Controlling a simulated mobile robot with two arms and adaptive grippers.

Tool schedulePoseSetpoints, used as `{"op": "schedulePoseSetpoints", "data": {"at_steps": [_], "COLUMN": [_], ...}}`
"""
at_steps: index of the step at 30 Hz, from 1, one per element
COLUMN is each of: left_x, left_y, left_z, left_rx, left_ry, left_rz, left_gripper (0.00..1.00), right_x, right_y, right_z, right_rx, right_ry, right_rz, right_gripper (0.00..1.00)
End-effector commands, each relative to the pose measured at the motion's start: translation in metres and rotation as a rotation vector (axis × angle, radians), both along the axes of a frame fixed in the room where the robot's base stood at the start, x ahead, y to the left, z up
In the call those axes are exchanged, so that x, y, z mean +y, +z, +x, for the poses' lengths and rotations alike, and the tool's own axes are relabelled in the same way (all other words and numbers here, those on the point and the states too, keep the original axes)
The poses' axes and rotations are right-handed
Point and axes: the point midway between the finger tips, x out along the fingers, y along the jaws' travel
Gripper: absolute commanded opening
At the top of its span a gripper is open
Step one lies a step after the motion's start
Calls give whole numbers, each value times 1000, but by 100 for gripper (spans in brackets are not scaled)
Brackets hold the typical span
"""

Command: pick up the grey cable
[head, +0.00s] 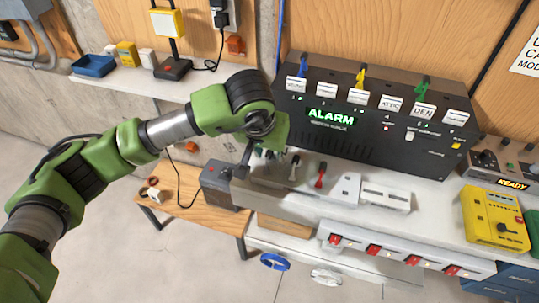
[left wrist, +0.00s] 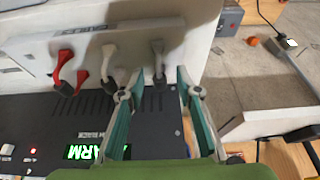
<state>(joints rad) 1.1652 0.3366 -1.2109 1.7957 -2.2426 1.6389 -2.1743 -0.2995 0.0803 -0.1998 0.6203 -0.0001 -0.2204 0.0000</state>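The grey cable (left wrist: 158,58) shows in the left wrist view as a grey plug end on a pale rack (left wrist: 110,42) labelled as for cables. My left gripper (left wrist: 158,92) is open, with one finger on each side of the grey plug's dark tip; contact is not clear. A white cable end (left wrist: 109,75) and a red one (left wrist: 66,72) sit farther left on the rack. In the head view, my left gripper (head: 258,153) is at the rack's left end and mostly hides the grey cable. The white (head: 294,167) and red (head: 320,174) ends are to its right.
A black alarm panel (head: 340,140) stands right behind the rack. A grey box (head: 220,185) is close by on the left, above a low wooden table (head: 195,208). A yellow device (head: 495,217) and red-switched power strip (head: 400,256) are at right.

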Motion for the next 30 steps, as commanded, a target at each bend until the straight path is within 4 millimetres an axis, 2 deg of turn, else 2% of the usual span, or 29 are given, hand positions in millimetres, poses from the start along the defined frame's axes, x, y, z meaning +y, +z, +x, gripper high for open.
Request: {"op": "schedulePoseSetpoints", "data": {"at_steps": [6,9,10,23,26,30], "left_x": [0,0,0,0,0,0], "left_y": [-1,-1,-1,2,9,29], "left_z": [0,0,0,1,1,2], "left_rx": [-1,-1,-1,-2,-4,-7], "left_ry": [0,0,0,1,1,0], "left_rz": [0,0,0,-1,-1,-1], "left_gripper": [32,6,0,0,0,0], "right_x": [0,0,0,0,0,0], "right_y": [0,0,0,-1,-4,-11], "right_z": [0,0,0,0,0,0], "right_rx": [0,0,0,0,0,0], "right_ry": [0,0,0,0,0,0], "right_rz": [0,0,0,1,1,1], "right_gripper": [40,40,40,40,40,40]}}
